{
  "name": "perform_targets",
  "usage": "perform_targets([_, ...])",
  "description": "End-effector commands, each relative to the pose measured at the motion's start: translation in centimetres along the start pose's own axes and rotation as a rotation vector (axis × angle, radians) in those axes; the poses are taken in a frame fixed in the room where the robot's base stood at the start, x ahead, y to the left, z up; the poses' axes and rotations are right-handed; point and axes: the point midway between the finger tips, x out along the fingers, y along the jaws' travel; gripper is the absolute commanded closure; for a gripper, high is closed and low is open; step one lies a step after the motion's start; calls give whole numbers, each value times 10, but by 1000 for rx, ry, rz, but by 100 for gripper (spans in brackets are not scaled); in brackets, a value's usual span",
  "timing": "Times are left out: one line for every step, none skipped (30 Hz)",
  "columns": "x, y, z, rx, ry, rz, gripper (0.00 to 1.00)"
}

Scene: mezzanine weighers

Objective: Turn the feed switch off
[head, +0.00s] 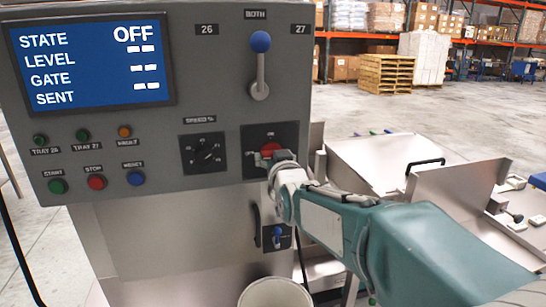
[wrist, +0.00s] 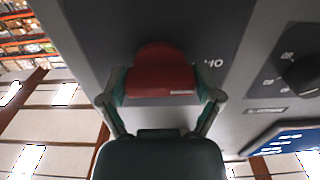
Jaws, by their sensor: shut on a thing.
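The feed switch is a red knob (head: 269,148) on a dark plate at the lower right of the grey control panel. In the wrist view the red knob (wrist: 160,72) sits between my two fingers. My gripper (head: 282,158) is shut on this knob and partly hides it in the head view. In the wrist view my gripper (wrist: 160,92) has a finger on each side of the knob. Its exact angle is hard to tell. The blue display (head: 90,65) reads STATE OFF, with dashes for level, gate and sent.
A black dial (head: 205,154) is just left of the switch. A blue-tipped lever (head: 260,65) stands above it. Several push buttons (head: 95,182) line the lower left. A small blue-handled valve (head: 277,236) and a pale bucket (head: 275,293) are below. Metal trays (head: 375,165) stand right.

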Motion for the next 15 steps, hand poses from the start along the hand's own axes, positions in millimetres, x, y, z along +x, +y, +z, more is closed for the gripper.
perform_targets([0,0,-1,-7,2,-1,65])
perform_targets([0,-1,-1,-8,2,-1,65])
perform_targets([0,-1,-1,-8,2,-1,65])
perform_targets([0,-1,-1,-8,2,-1,65])
perform_targets([0,-1,-1,-8,2,-1,65])
perform_targets([0,-1,-1,-7,2,-1,65])
perform_targets([0,-1,-1,-8,2,-1,65])
perform_targets([0,-1,-1,-8,2,-2,65])
perform_targets([0,-1,-1,-7,2,-2,0])
perform_targets([0,-1,-1,-7,2,-2,0])
perform_targets([0,-1,-1,-7,2,-2,0])
perform_targets([0,-1,0,-7,1,-1,0])
perform_targets([0,0,0,-6,1,-1,0])
perform_targets([0,0,0,-6,1,-1,0])
perform_targets([0,0,0,-6,1,-1,0])
